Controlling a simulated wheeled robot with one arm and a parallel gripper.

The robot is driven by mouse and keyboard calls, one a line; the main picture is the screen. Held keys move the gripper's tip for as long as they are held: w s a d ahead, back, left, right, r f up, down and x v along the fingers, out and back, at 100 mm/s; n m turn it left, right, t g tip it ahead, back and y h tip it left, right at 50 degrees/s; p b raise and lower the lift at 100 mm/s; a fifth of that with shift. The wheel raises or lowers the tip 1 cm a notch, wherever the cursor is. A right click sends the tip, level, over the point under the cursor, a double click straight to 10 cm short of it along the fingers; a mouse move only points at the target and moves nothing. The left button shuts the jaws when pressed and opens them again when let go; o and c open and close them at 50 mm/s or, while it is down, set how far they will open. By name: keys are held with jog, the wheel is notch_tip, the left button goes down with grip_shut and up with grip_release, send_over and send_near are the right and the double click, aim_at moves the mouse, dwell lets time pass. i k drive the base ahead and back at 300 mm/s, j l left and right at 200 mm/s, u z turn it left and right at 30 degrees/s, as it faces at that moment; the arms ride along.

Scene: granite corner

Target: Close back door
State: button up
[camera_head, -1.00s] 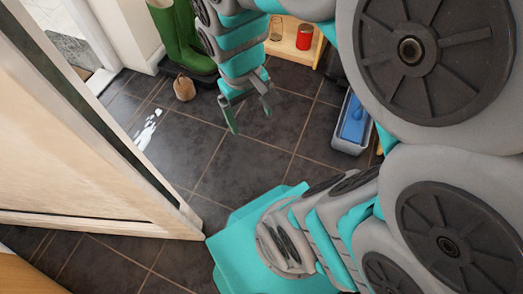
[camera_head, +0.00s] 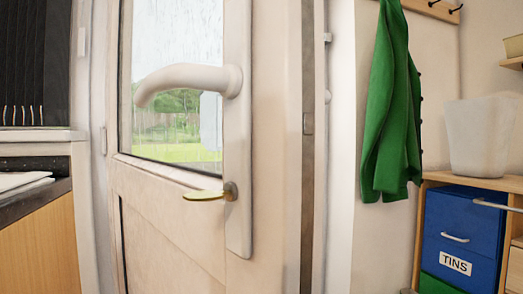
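The white back door (camera_head: 175,215) fills the left and middle of the view. It has a glass pane (camera_head: 175,130) in its upper part. A white lever handle (camera_head: 190,80) sits on a tall white plate near the door's right side, and a brass-coloured key (camera_head: 207,194) sticks out below it. The door's narrow edge shows, with a metal latch plate (camera_head: 308,123), so the door stands open; how far is hard to tell. My gripper and arm are not in view.
A green coat (camera_head: 391,105) hangs on the wall to the right. Below it stands a wooden shelf unit (camera_head: 418,235) with a blue box (camera_head: 461,232) labelled TINS and a white bin (camera_head: 479,137) on top. A counter (camera_head: 40,240) stands at the left.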

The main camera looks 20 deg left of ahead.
aim_at(265, 236)
jog(key=k+u, duration=0.1)
jog(key=u, duration=1.6)
